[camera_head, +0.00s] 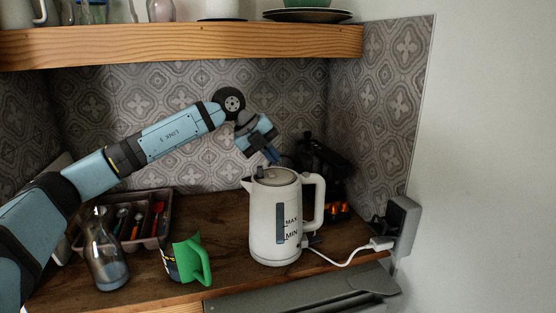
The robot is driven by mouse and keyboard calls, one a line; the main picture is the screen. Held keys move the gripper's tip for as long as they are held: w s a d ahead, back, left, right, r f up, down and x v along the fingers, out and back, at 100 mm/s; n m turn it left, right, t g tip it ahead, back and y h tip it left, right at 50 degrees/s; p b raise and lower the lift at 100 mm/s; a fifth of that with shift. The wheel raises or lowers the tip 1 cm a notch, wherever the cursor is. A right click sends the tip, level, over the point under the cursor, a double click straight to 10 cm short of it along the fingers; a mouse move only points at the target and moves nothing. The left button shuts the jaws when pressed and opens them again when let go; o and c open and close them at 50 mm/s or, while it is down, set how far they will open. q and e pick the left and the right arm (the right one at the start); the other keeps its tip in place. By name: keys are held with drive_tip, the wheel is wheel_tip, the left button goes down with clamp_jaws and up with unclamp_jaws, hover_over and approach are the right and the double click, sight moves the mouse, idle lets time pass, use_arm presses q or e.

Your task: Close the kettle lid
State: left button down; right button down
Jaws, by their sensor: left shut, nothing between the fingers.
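The white kettle (272,225) stands upright on the wooden counter, its handle (318,200) to the right and spout to the left. Its lid (278,176) lies across the top opening and looks flat or nearly flat; I cannot tell whether it is latched. A small dark part shows at the lid's left side. My left gripper (272,159) is shut and empty, pointing down just above the back of the lid. I cannot tell whether its fingertips touch the lid. My right gripper is not in view.
A glass carafe (105,255) and a green-handled mug (187,262) stand left of the kettle, before a cutlery tray (163,222). A dark machine (322,165) stands behind right. A white cord plug (381,244) is at right. A wooden shelf (190,43) hangs above.

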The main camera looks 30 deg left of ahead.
use_arm(q)
drive_tip(key=shift+s+a+f, duration=0.15)
drive_tip(key=shift+a+f, duration=0.05)
drive_tip(key=shift+f, duration=0.1)
drive_tip(key=shift+s+a+f+b, duration=0.1)
drive_tip(key=shift+s+f+b, duration=0.05)
drive_tip(key=shift+b, duration=0.15)
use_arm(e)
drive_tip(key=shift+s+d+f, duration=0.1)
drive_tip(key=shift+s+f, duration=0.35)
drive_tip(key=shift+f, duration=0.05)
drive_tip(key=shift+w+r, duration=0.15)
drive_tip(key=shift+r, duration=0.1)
use_arm(q)
drive_tip(key=shift+w+d+f+p, duration=0.1)
drive_tip(key=shift+w+d+p, duration=0.3)
drive_tip(key=shift+w+d, duration=0.2)
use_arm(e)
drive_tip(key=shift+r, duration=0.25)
